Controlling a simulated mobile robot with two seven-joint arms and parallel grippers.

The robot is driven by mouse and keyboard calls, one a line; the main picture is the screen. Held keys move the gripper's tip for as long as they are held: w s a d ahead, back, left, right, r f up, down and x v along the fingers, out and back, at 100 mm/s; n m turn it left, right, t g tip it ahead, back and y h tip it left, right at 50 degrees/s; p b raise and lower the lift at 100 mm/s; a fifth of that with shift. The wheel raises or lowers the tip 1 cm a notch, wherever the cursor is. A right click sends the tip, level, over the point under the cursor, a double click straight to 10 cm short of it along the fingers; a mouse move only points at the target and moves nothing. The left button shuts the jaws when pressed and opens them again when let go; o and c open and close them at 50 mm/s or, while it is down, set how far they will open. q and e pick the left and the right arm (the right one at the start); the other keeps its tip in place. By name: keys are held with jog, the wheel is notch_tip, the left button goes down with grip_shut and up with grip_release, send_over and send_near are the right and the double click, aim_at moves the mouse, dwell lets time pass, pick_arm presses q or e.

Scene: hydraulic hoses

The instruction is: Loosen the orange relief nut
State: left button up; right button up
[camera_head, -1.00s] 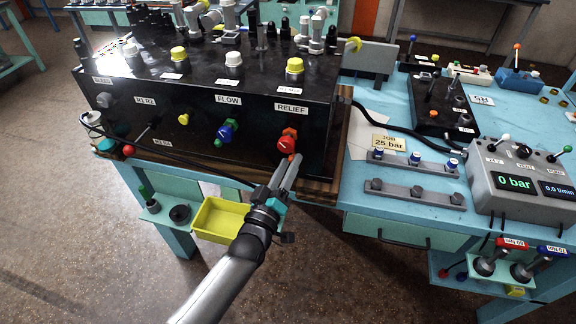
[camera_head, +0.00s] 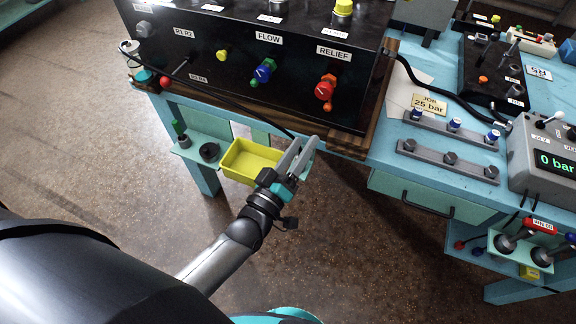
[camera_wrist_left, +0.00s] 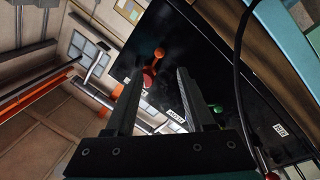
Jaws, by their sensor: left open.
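The orange relief nut (camera_head: 329,78) is on the front of the black panel under the RELIEF label, behind a red knob (camera_head: 323,91) that partly hides it. My left gripper (camera_head: 302,143) is open and empty, below and slightly left of the red knob, apart from it. In the left wrist view, the red knob (camera_wrist_left: 149,76) shows beyond and between the open fingers of the left gripper (camera_wrist_left: 160,74), with an orange part (camera_wrist_left: 159,52) near it. My right gripper is not in view.
A blue knob (camera_head: 264,71) and a yellow knob (camera_head: 222,55) are left of the nut. A dark hose runs across the panel's lower front, behind my left fingers. A yellow tray (camera_head: 238,172) stands below. The gauge box (camera_head: 545,150) at right reads 0 bar.

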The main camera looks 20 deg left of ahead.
pick_arm(q)
jog(key=v, duration=0.5)
jog(key=shift+s, duration=0.3)
jog(key=s+a+f+m+g+y+b, duration=0.1)
jog(key=s+f+m+g+b, duration=0.2)
jog(key=f, duration=1.2)
jog(key=s+a+f+m+g+b, duration=0.1)
jog(key=s+f+m+g+b, duration=0.3)
jog(key=f, duration=1.2)
jog(key=s+a+f+m+g+y+b, duration=0.1)
jog(key=s+f+g, duration=0.4)
jog(key=s+f, duration=0.5)
jog(key=s+a+f+m+g+y+b, duration=0.1)
jog(key=s+a+f+g+b, duration=0.2)
jog(key=s+f+g, duration=0.3)
jog(key=s+f, duration=0.4)
jog(key=s, duration=0.4)
jog(key=shift+s+b, duration=0.2)
jog(key=shift+b, duration=0.2)
jog(key=shift+w+d+f, duration=0.1)
jog(key=shift+w, duration=0.05)
